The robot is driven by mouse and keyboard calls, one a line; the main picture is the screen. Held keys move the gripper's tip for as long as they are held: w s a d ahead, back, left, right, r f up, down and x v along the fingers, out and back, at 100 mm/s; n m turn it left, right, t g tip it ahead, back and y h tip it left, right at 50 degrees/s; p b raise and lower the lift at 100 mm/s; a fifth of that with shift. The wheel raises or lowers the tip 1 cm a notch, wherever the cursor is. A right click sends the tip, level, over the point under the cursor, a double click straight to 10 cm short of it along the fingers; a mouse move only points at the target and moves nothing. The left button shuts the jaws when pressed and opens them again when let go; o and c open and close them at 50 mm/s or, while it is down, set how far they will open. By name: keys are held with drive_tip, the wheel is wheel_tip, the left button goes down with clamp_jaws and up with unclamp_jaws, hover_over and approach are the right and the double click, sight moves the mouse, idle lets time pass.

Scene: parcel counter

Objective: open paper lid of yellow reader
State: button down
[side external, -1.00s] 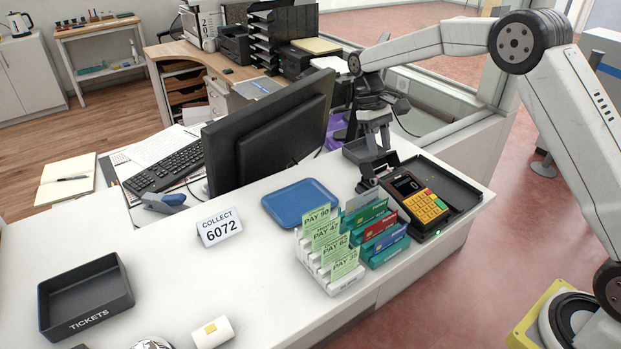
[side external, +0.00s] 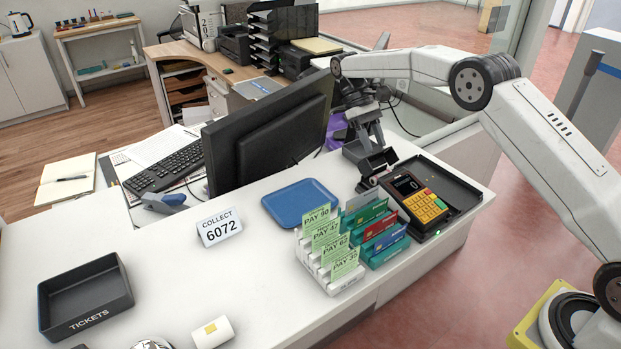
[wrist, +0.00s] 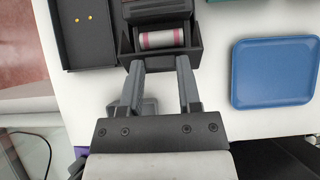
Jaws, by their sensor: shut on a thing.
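The yellow reader (side external: 424,200), a dark terminal with yellow keys and a lit display, lies on the counter. Its paper lid (side external: 380,160) stands raised at the reader's far end. With the lid up, a pink-and-white paper roll (wrist: 161,39) shows in the open bay in the wrist view. My gripper (side external: 374,144) is at the lid, shut on it; in the wrist view the two fingers (wrist: 159,62) reach the dark lid edge from either side. The grip itself is small and partly hidden in the side view.
A black tray (side external: 462,190) lies beside the reader. Coloured cards in racks (side external: 385,235) and green pay slips (side external: 325,240) stand close in front. A blue tray (side external: 300,203) lies left, by the monitor (side external: 265,130).

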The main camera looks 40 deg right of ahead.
idle(0.3)
drive_tip(key=shift+c, duration=1.4)
unclamp_jaws()
drive_tip(key=shift+s+r, duration=0.15)
drive_tip(key=shift+r, duration=1.6)
drive_tip(key=s+a+r, duration=0.1)
drive_tip(key=s+r, duration=0.8)
drive_tip(key=s, duration=0.4)
drive_tip(key=shift+s+r, duration=0.2)
drive_tip(key=shift+s, duration=0.15)
